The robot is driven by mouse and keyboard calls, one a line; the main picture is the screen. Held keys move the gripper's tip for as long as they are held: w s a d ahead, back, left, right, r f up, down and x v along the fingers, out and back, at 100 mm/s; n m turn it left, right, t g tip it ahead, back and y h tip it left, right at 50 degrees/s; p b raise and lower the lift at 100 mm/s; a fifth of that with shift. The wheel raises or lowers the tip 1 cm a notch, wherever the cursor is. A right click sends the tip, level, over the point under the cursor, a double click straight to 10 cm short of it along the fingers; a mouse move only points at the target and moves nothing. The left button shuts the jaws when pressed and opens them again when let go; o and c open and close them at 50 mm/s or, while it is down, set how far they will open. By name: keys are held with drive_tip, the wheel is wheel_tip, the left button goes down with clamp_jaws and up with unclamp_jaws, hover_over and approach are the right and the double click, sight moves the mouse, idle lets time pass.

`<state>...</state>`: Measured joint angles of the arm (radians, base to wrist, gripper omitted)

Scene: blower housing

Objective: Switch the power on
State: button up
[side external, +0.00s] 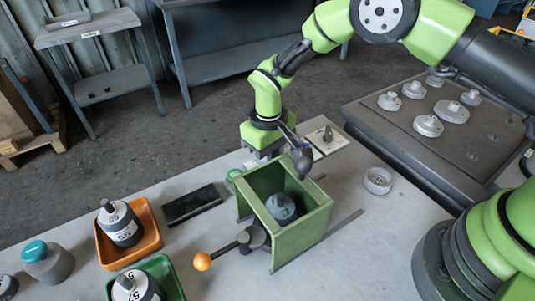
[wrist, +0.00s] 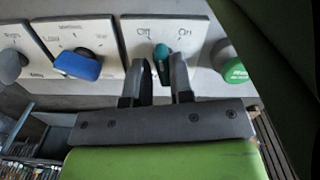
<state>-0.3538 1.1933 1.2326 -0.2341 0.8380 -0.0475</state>
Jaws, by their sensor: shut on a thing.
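In the wrist view, a white panel (wrist: 141,40) carries a teal switch lever (wrist: 161,52) between the words "Off" on the left and "On" on the right. The lever stands between the two words, perhaps slightly nearer "Off"; I cannot tell its exact setting. My gripper (wrist: 163,66) has its two dark fingers on either side of the lever, shut on it.
Beside the switch panel are a blue knob (wrist: 78,65), a dark knob (wrist: 10,64) and a green-topped piece (wrist: 229,62). A green open box (side external: 304,225) with a dark canister (side external: 281,208) stands in front. An orange-ball handle (side external: 202,261) sticks out left.

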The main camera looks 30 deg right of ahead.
drive_tip(key=m, duration=0.4)
drive_tip(key=shift+a+m, duration=0.35)
drive_tip(key=shift+m, duration=0.05)
drive_tip(key=m, duration=0.4)
drive_tip(key=shift+m, duration=0.4)
drive_tip(key=o, duration=0.6)
drive_tip(key=shift+r, duration=1.3)
drive_tip(key=shift+d+r, duration=0.2)
drive_tip(key=shift+r, duration=1.55)
